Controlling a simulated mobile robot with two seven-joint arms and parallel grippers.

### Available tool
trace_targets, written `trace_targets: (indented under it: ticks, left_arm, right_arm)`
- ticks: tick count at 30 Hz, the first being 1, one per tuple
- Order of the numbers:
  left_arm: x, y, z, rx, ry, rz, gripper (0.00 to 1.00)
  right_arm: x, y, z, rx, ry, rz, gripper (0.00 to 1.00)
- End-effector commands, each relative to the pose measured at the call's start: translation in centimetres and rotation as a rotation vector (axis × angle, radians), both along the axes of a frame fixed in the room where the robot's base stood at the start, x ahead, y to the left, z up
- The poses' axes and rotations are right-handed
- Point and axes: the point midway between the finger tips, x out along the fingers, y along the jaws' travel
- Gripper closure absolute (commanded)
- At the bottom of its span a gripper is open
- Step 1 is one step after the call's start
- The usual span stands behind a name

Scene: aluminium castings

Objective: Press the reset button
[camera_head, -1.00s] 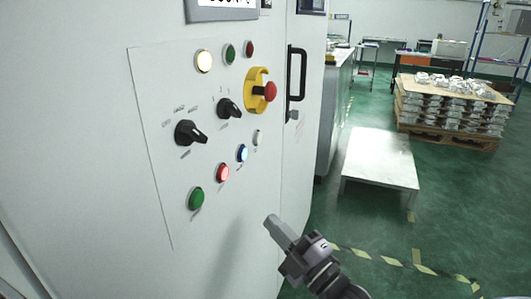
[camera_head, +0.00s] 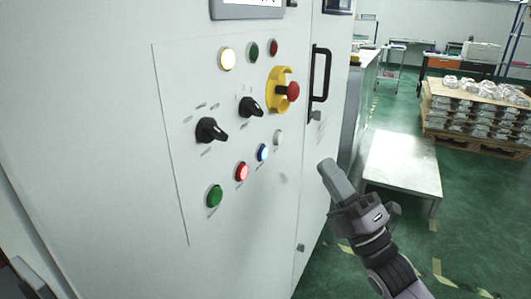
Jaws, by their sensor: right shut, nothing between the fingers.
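The control panel (camera_head: 190,140) is on the white cabinet front. Its lower row holds a green button (camera_head: 214,196), a lit red button (camera_head: 242,171), a lit blue button (camera_head: 262,152) and a small whitish button (camera_head: 279,137). The labels are too small to read, so I cannot tell which one is reset. My right gripper (camera_head: 330,170) is shut and empty. In the picture it is to the right of the button row, in front of the cabinet and apart from the buttons. My left gripper is not in view.
A yellow-collared red emergency stop (camera_head: 291,91) and two black rotary switches (camera_head: 209,130) sit above the buttons. A black door handle (camera_head: 320,75) stands out at the right. A low white table (camera_head: 402,165) and a pallet of castings (camera_head: 478,110) are beyond.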

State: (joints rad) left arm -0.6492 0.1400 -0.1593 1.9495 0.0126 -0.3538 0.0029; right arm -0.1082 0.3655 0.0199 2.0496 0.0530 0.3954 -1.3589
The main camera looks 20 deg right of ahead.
Motion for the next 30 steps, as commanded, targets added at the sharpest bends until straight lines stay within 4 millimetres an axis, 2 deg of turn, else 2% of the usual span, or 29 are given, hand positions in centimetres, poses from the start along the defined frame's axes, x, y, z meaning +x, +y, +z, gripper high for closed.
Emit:
trace_targets:
  ticks: [18, 30]
  left_arm:
    - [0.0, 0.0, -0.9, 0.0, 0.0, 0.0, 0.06]
    - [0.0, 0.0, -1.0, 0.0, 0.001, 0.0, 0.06]
  right_arm:
    - [5.6, 4.9, -0.1, 0.003, 0.0, 0.0, 1.0]
    - [6.4, 5.8, 0.0, 0.001, 0.001, 0.001, 1.0]
